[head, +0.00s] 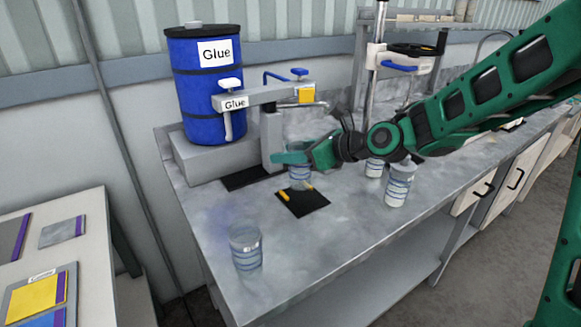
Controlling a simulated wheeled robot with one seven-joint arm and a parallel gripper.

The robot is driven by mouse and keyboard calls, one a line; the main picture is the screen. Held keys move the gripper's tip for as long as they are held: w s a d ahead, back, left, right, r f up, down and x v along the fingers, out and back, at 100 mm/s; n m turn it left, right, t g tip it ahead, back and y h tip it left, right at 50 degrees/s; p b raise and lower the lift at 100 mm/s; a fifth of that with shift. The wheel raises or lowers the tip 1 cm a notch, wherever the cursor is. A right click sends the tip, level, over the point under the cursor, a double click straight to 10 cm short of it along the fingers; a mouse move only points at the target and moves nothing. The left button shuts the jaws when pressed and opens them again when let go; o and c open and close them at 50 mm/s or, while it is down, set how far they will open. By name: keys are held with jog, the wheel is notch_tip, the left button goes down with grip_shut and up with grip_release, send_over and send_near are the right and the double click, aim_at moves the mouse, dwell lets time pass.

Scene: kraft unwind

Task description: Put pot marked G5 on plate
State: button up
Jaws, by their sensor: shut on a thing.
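My gripper (292,158) is shut on a clear pot with blue bands (300,179), over the far edge of a black plate (308,205) on the bench. I cannot tell whether the pot touches the plate. A yellow piece shows on the plate beside the pot. Similar pots stand on the bench: one (246,249) at front left, one (397,188) at right, and one (375,168) behind it, partly hidden by my arm. No G5 mark is readable on any pot. A second black plate (240,180) lies at the foot of the glue dispenser.
A blue glue drum (208,90) stands at the back left. The dispenser arm (262,97) reaches out above and behind my gripper. A metal stand (376,70) rises behind my arm.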

jog(key=shift+w+d+f, duration=0.1)
jog(key=shift+w+f, duration=0.1)
jog(key=shift+f, duration=0.95)
jog(key=shift+w+d+f, duration=0.1)
jog(key=shift+w+f, duration=0.1)
jog(key=shift+f, duration=0.9)
jog(key=shift+f, duration=0.1)
jog(key=o, duration=1.4)
jog(key=v, duration=1.2)
jog(key=shift+s, duration=0.1)
